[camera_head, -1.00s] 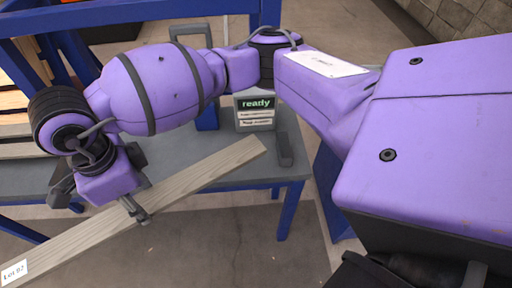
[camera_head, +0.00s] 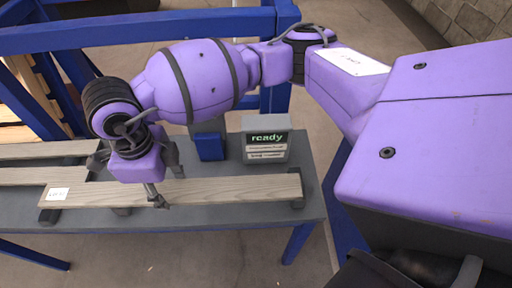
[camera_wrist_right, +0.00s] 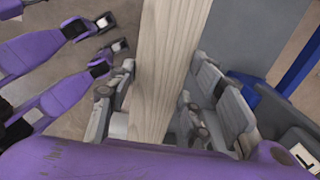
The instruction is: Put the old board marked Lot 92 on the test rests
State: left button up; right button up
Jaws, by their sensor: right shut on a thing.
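The grey-brown board (camera_head: 230,190) lies level across the view, over the grey bench. A white label (camera_head: 58,194) is at its left end, too small to read now; it read Lot 92 a second ago. My right gripper (camera_head: 157,195) is shut on the board left of its middle; the wrist view shows the board (camera_wrist_right: 168,60) between its fingers (camera_wrist_right: 155,115). The board's right end is over a dark rest (camera_head: 297,204), and its left end is over another (camera_head: 48,215). I cannot tell whether it touches them. My left gripper is out of view.
A grey box reading "ready" (camera_head: 265,138) stands behind the board, with a blue block (camera_head: 209,147) to its left. Other boards (camera_head: 35,151) lie at the left. Blue frame beams (camera_head: 130,32) cross behind my arm. The bench's front right (camera_head: 250,212) is clear.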

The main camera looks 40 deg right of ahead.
jog(key=d+f, duration=0.3)
jog(key=w+d+f, duration=0.1)
jog(key=d+f, duration=0.2)
jog(key=f, duration=0.1)
jog(key=w+d+f, duration=0.1)
jog(key=d+f, duration=0.2)
jog(key=f, duration=0.1)
jog(key=shift+d+f, duration=0.15)
jog(key=shift+d, duration=0.2)
jog(key=o, duration=0.9)
jog(key=shift+f, duration=0.1)
jog(key=o, duration=0.5)
jog(key=shift+c, duration=0.2)
